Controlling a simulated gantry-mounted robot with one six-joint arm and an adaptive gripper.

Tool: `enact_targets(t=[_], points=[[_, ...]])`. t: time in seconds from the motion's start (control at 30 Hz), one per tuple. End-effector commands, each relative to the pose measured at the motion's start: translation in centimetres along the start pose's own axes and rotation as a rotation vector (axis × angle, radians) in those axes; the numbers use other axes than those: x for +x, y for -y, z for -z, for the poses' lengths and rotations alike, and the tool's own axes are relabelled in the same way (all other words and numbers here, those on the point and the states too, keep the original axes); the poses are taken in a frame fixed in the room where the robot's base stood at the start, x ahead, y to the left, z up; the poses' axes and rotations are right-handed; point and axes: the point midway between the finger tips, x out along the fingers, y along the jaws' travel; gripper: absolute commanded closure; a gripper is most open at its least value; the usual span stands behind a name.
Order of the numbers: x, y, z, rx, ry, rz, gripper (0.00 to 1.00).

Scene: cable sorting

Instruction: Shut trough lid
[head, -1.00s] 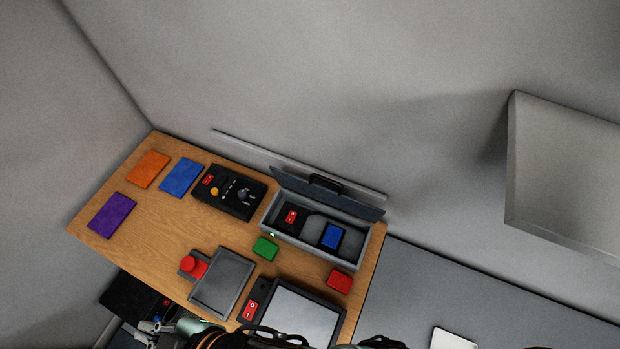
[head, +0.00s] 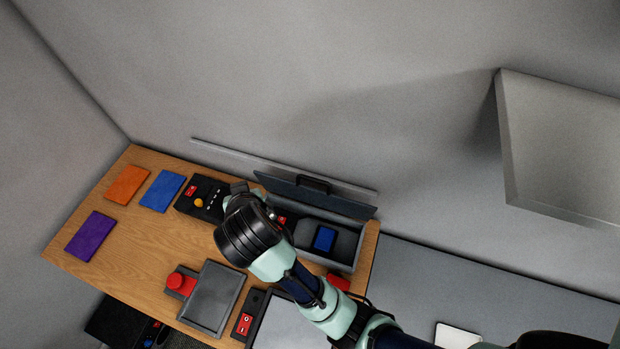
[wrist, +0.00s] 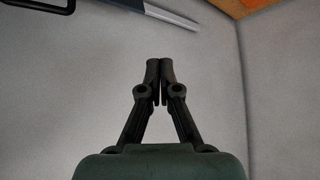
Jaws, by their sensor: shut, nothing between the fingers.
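The trough (head: 345,260) is a grey open box at the back right of the wooden table in the head view. Its dark lid (head: 345,203) stands raised along the back side, with a black handle (head: 314,184) on it. A blue block (head: 324,238) lies inside; my arm covers the trough's left part. My gripper (wrist: 160,65) is shut and empty in the wrist view, with the grey wall behind its fingers. In the head view my wrist is left of the trough, and the gripper is mostly hidden. The lid handle (wrist: 65,7) shows at the wrist view's top left.
A black control panel (head: 188,205) is left of my wrist. Orange (head: 126,185), blue (head: 162,190) and purple (head: 90,236) pads lie at left. A red button (head: 181,282) and grey plate (head: 213,298) are in front. A wall rail (head: 215,150) runs behind.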

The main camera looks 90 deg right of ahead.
Motion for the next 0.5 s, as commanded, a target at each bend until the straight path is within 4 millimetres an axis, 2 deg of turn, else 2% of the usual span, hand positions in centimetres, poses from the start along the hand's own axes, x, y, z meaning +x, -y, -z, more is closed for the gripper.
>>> enact_targets(t=[0.03, 0.1, 0.2, 0.3, 0.5], points=[[2.8, -4.7, 0.7, 0.12, 0.02, -0.134, 1.0], [4.7, -10.4, 1.4, 0.27, 0.04, -0.295, 1.0], [5.7, -15.5, 1.7, 0.407, 0.053, -0.442, 1.0], [5.8, -17.4, 1.8, 0.458, 0.054, -0.496, 1.0], [6.4, -17.8, 1.7, 0.458, 0.056, -0.498, 1.0]])
